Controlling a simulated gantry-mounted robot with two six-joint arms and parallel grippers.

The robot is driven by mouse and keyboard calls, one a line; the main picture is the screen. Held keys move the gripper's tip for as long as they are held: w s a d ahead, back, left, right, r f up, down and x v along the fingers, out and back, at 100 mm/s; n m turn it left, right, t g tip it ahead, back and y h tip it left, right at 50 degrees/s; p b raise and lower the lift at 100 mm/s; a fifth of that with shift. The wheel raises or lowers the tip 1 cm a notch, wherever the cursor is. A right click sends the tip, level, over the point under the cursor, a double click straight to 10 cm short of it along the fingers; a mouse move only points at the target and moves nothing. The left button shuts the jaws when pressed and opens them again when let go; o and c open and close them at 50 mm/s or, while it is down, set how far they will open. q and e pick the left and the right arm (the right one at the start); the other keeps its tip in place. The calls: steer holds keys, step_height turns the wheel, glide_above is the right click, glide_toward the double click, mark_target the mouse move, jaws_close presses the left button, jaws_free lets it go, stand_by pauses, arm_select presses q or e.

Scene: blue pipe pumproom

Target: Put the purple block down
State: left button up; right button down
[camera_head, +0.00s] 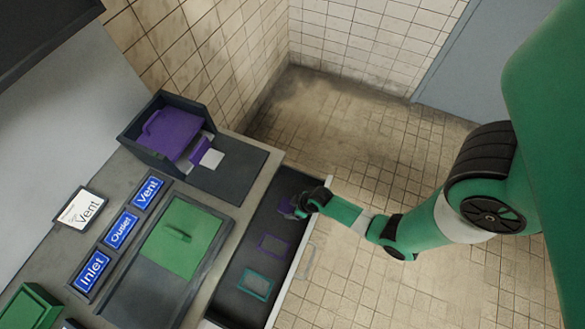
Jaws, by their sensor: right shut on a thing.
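My right gripper (296,205) reaches in from the right, over the upper end of the long dark tray (235,305). It is shut on a small purple block (286,209), which is partly hidden by the fingers. I cannot tell whether the block touches the tray floor. A purple outline (273,245) lies just below the block in the picture, and a teal outline (254,284) lies farther down. Both outlines look empty. My left gripper is not in view.
A dark open box (130,140) holding a larger purple piece (171,132) stands at the upper left. A green panel (184,238) with a handle lies left of the tray. Blue signs read Vent (149,191), Outlet (121,229) and Inlet (92,271). Tiled floor (380,150) is clear.

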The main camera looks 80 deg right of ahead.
steer(key=shift+f, duration=0.15)
jaws_free()
steer(key=p+v, duration=0.7)
steer(key=v, duration=0.5)
steer(key=shift+r, duration=0.2)
steer(key=shift+s, duration=0.1)
